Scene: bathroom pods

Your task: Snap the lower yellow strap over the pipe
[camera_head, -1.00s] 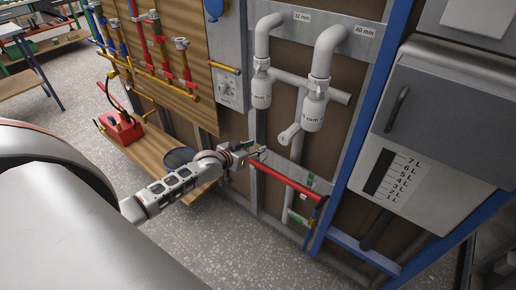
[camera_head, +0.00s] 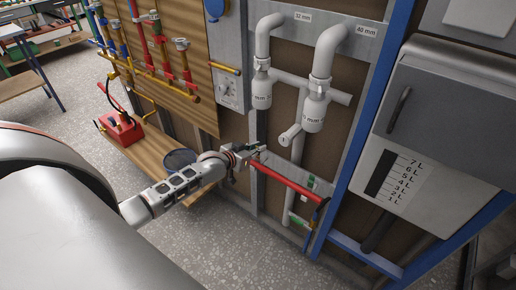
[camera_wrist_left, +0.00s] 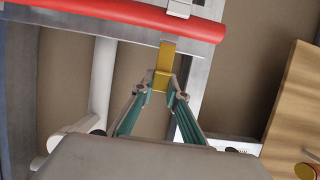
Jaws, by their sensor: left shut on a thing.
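The yellow strap (camera_wrist_left: 165,66) hangs off the grey rail beside the red pipe (camera_wrist_left: 125,14) in the left wrist view. My left gripper (camera_wrist_left: 163,90) is shut on the strap's free end, with its green-lined fingers on either side. The strap appears off the pipe, with a gap between them. In the head view my left gripper (camera_head: 257,150) is at the left end of the red pipe (camera_head: 290,180), and the strap is too small to make out there. My right gripper is not in view.
White waste pipes (camera_head: 322,70) with traps hang above my gripper. The floor in front is clear.

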